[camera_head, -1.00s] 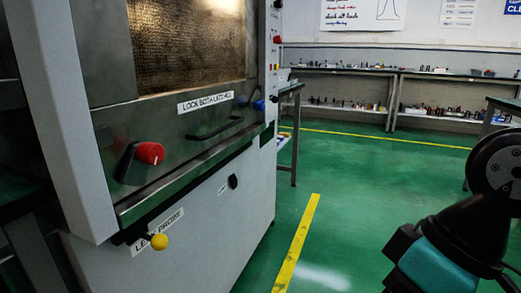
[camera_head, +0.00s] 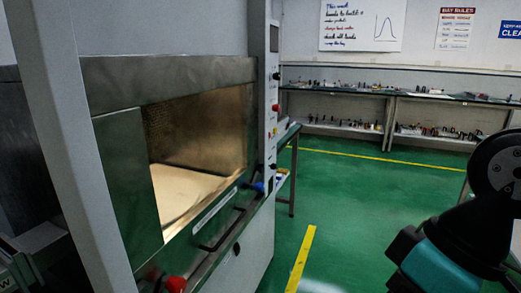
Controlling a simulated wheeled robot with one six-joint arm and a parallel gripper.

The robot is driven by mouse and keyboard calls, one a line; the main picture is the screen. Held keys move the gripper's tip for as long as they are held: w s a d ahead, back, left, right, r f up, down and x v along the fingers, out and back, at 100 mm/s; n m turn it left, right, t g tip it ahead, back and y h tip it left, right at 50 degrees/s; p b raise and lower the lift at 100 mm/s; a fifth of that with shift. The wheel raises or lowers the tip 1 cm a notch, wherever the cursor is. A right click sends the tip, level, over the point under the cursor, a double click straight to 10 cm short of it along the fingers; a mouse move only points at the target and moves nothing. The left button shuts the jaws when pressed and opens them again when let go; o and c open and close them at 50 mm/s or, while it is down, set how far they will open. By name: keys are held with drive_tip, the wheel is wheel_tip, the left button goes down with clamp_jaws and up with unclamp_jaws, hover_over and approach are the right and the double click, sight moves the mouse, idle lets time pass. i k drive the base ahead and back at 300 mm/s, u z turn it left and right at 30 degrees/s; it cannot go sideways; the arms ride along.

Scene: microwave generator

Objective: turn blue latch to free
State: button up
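The blue latch (camera_head: 259,187) shows as a small blue knob at the right end of the generator's front, beside the control panel. Its exact angle is too small to tell. A red knob (camera_head: 176,284) shows at the bottom edge, at the front's left end, partly cut off. A dark bar handle (camera_head: 222,238) lies between the two. My arm shows at the right edge, black and teal, well apart from the blue latch. My gripper is not in view.
The generator's chamber (camera_head: 185,185) shows a pale floor and bronze walls. The control panel post (camera_head: 271,110) stands right of it. Green floor with a yellow line (camera_head: 300,260) is clear to the right. Benches (camera_head: 390,100) with small items line the back wall.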

sight(256, 186)
drive_tip(key=u, duration=0.05)
drive_tip(key=i, duration=0.9)
drive_tip(key=z, duration=0.65)
